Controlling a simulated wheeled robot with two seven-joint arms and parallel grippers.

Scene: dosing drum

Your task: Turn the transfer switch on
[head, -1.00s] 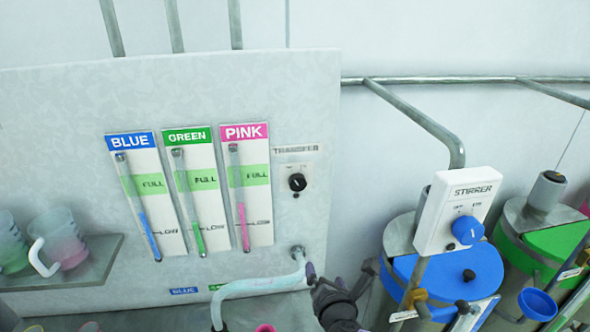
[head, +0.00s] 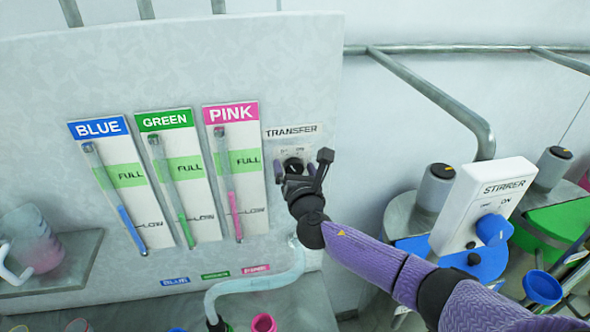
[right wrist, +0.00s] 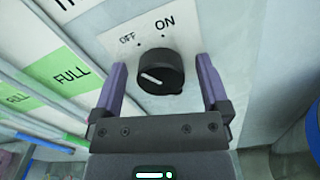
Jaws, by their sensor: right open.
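The transfer switch (head: 293,165) is a black round knob on a white plate under the TRANSFER label, on the grey panel. In the right wrist view the knob (right wrist: 160,72) shows a white pointer line tilted towards the upper left, on the OFF side. OFF and ON are printed above it. My right gripper (head: 301,172) is in front of the knob. In the right wrist view its two purple fingers (right wrist: 162,88) are open, one on each side of the knob, with gaps visible on both sides. My left gripper is not in view.
Blue, green and pink level gauges (head: 184,185) are left of the switch. A white stirrer box (head: 482,208) with a blue knob stands at the right. A pale hose (head: 255,284) runs below. A shelf (head: 60,268) holds a cup at the left.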

